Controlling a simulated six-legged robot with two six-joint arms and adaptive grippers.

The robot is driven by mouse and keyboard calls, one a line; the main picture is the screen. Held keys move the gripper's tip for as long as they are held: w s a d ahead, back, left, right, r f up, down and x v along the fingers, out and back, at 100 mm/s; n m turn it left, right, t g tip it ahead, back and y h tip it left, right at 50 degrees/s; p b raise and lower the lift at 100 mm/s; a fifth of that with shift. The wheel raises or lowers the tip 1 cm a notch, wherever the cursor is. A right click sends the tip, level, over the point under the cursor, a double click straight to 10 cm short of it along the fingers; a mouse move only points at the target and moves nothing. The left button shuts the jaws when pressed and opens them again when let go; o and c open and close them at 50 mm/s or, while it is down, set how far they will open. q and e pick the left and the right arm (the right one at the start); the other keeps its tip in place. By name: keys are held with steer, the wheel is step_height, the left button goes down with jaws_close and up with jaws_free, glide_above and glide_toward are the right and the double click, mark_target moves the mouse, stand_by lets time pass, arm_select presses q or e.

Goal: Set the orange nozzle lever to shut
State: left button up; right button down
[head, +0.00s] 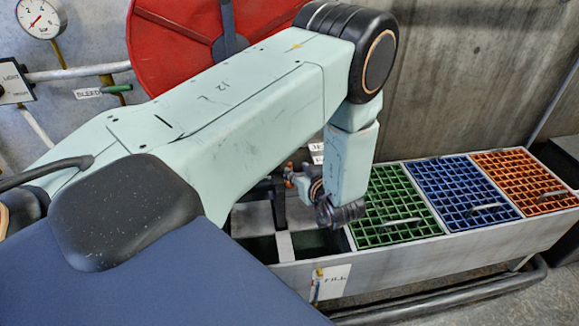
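My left arm comes in from the left and fills the middle of the head view. Its forearm drops to a dark wrist just left of the green grate. My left gripper (301,180) is small and dark beyond the wrist, mostly hidden by the arm. Its fingers are not clear, so I cannot tell whether it is open or shut. A small orange part (289,173) shows beside it; I cannot tell whether this is the nozzle lever or whether the gripper touches it. No lever position can be read. My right gripper is not in view.
A trough (430,262) holds green (392,205), blue (462,190) and orange (527,178) grates with handles. A red reel (175,45) stands behind my arm. A gauge (39,18) and a green-handled valve marked BLEED (117,88) are at left. A floor pipe (450,297) runs in front.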

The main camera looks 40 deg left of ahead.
mark_target(291, 165)
arm_select(q)
steer(key=b+x, duration=0.1)
steer(key=x, duration=0.6)
steer(key=shift+w+a+f, duration=0.1)
steer(key=shift+a+f, duration=0.05)
steer(key=shift+f, duration=0.05)
steer(key=shift+c, duration=0.5)
jaws_close()
